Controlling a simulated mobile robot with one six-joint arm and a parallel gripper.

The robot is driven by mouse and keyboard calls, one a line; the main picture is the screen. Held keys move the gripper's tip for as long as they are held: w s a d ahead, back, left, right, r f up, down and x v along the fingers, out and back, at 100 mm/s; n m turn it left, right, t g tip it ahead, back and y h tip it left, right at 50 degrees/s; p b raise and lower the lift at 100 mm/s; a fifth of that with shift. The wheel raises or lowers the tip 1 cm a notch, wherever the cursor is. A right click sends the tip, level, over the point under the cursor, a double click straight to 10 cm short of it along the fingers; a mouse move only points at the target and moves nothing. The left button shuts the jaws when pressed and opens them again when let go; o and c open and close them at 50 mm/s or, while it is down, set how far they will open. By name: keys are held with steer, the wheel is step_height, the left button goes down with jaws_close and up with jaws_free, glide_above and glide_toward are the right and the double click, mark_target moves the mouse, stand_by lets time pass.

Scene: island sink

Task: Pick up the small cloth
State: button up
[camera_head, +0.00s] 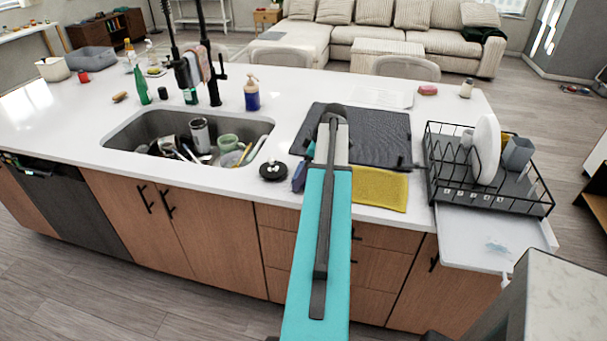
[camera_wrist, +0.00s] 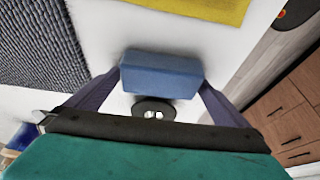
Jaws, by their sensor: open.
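A small blue folded, block-like piece (camera_wrist: 160,75), perhaps the small cloth, lies on the white counter. In the wrist view it sits between the fingertips of my gripper (camera_wrist: 160,88), which is open with one finger on each side. I cannot tell whether the fingers touch it. In the head view my arm hides most of my gripper, and a bit of blue shows just left of the arm. A larger yellow cloth (camera_head: 380,188) lies flat at the counter's front edge, right of my arm. It also shows at the top of the wrist view (camera_wrist: 205,8).
A round black stopper (camera_head: 273,171) lies left of my arm. A dark mat (camera_head: 375,134) lies behind the yellow cloth. A dish rack (camera_head: 540,196) with a plate stands at the right. The sink (camera_head: 118,138), holding dishes, is at the left.

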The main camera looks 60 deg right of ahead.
mark_target(300, 169)
stand_by(0.4)
steer(key=c, duration=0.7)
steer(key=shift+r, duration=0.2)
steer(key=shift+c, duration=0.2)
steer(key=shift+r+b, duration=0.9)
steer(key=shift+r, duration=0.65)
steer(key=s+b, duration=0.1)
steer(key=s, duration=0.4)
steer(key=s+a+r+b, duration=0.1)
steer(key=s, duration=0.4)
steer(key=s+a+b, duration=0.1)
steer(key=s+b, duration=0.1)
steer(key=s, duration=0.4)
steer(key=shift+r, duration=0.25)
